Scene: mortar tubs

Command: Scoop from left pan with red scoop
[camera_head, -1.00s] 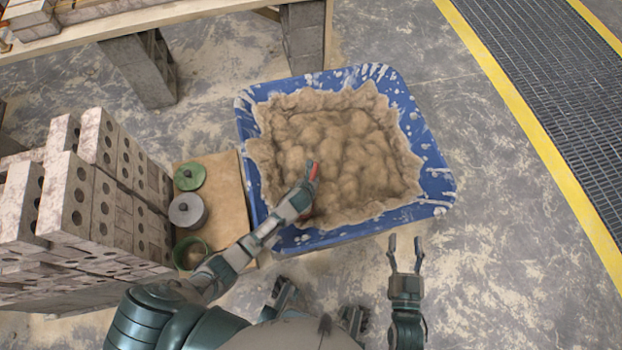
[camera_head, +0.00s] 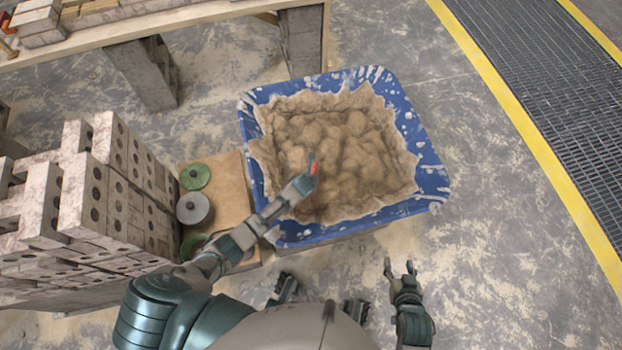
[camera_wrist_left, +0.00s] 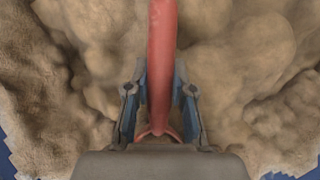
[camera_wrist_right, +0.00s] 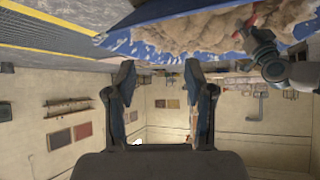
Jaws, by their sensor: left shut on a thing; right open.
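A blue tub (camera_head: 427,165), splashed with pale mortar, stands on the floor in the head view and holds lumpy tan mortar (camera_head: 350,135). My left gripper (camera_head: 309,176) is over the near left part of the mortar. It is shut on the red scoop, whose red handle (camera_wrist_left: 162,60) runs up between the fingers in the left wrist view. The scoop's far end is not in sight. My right gripper (camera_head: 399,269) is open and empty, in front of the tub's near right corner. Its two fingers (camera_wrist_right: 162,95) are spread in the right wrist view.
A tan board (camera_head: 230,190) left of the tub carries a green round lid (camera_head: 195,176), a grey round container (camera_head: 193,208) and a green container (camera_head: 192,246). Stacked grey bricks (camera_head: 95,200) stand further left. A wooden bench (camera_head: 180,18) is behind. Floor is open at right.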

